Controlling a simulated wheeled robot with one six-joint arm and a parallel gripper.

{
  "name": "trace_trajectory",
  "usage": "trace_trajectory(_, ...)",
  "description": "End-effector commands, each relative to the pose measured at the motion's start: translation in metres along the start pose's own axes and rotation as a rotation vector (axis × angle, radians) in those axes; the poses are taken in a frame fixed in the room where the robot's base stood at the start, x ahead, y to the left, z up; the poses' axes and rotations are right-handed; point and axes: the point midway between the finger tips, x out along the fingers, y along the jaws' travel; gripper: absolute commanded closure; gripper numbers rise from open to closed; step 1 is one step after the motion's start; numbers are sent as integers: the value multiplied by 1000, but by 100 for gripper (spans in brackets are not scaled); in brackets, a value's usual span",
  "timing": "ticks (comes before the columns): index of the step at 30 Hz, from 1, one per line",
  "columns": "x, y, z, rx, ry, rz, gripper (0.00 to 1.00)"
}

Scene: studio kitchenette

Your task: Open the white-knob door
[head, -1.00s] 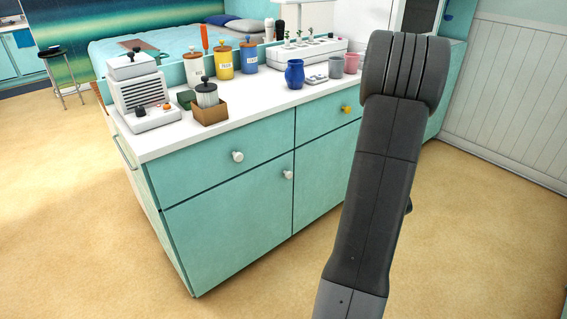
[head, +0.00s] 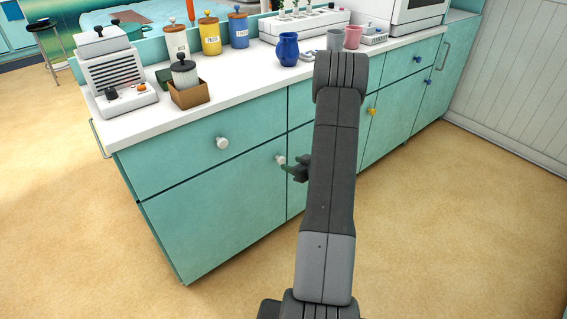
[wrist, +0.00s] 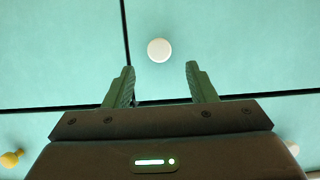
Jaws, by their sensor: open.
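The turquoise cabinet door (head: 215,215) is at the lower left of the counter front and looks shut. Its round white knob (head: 281,159) sits near its upper right corner. In the wrist view, which shows the cabinet upside down, this knob (wrist: 159,50) lies ahead of and between the fingertips, with the vertical seam to its left. My gripper (wrist: 160,70) is open and empty. In the head view my gripper (head: 290,170) is beside the knob, partly hidden behind my arm. I cannot tell whether a finger touches the knob.
A drawer (head: 185,155) with another white knob (head: 222,143) is above the door. A yellow knob (head: 371,111) is further right. The white countertop (head: 160,118) holds canisters, a blue jug (head: 287,49) and cups. The floor (head: 90,220) in front is clear.

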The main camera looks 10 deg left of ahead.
Motion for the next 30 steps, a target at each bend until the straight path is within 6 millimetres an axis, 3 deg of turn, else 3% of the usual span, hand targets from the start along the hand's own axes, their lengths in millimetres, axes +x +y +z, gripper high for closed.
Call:
trace_trajectory(3, 26, -1, 2, -2, 0, -2, 49)
trace_trajectory(9, 53, 0, 1, -1, 0, 0, 49)
trace_trajectory(22, 63, 0, 0, 1, -1, 2, 49)
trace_trajectory(30, 63, 0, 0, 0, -1, 2, 100)
